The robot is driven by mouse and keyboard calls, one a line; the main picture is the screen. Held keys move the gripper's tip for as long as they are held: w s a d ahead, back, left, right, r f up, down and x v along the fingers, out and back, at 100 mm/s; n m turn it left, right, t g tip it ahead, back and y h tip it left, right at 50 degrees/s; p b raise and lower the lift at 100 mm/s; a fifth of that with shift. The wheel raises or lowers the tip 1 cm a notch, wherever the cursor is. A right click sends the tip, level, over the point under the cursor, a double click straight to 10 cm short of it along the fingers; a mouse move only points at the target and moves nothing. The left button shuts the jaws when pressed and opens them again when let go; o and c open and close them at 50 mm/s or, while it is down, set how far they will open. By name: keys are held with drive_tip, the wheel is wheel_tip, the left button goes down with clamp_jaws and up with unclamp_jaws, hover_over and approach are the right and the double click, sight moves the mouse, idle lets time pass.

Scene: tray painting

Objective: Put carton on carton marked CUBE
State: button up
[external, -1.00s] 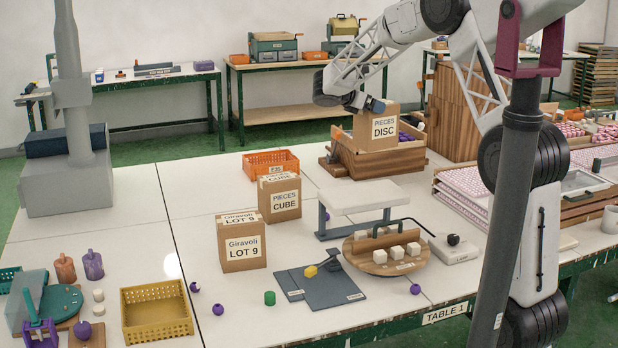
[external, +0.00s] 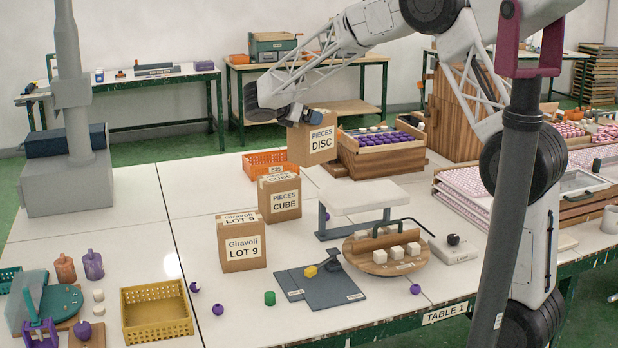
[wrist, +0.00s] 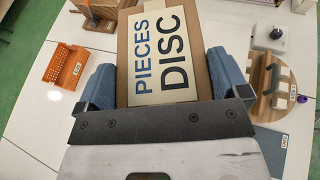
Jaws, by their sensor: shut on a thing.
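My gripper (external: 306,118) is shut on a carton marked PIECES DISC (external: 314,143) and holds it up, to the right of and behind the carton marked CUBE. In the wrist view the DISC carton (wrist: 160,58) sits between my two blue-grey fingers, its label facing the camera. The carton marked PIECES CUBE (external: 284,199) stands upright on the table, its top free. A third carton marked Giravoli LOT 9 (external: 241,243) stands in front of it, to the left. The CUBE carton does not show in the wrist view, where the held carton and gripper cover the middle.
An orange basket (external: 262,164) lies just behind the CUBE carton. A wooden crate of purple and white pieces (external: 383,160) stands right of the held carton. A white raised stand (external: 359,197) is right of the CUBE carton.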

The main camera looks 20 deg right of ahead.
sight(296, 132)
drive_tip(key=a, duration=0.1)
drive_tip(key=s+a, duration=0.1)
drive_tip(key=shift+a+r, duration=0.1)
drive_tip(key=shift+a, duration=0.25)
drive_tip(key=shift+t, duration=0.3)
wheel_tip(296, 132, down, 4)
drive_tip(key=shift+f, duration=0.1)
drive_tip(key=shift+d+f, duration=0.1)
drive_tip(key=shift+f, duration=0.35)
drive_tip(key=w+a, duration=0.2)
drive_tip(key=w, duration=0.5)
drive_tip(key=w+a+f, duration=0.1)
drive_tip(key=w+a, duration=0.1)
drive_tip(key=w, duration=0.6)
drive_tip(key=shift+w+f, duration=0.25)
drive_tip(key=shift+f, duration=0.1)
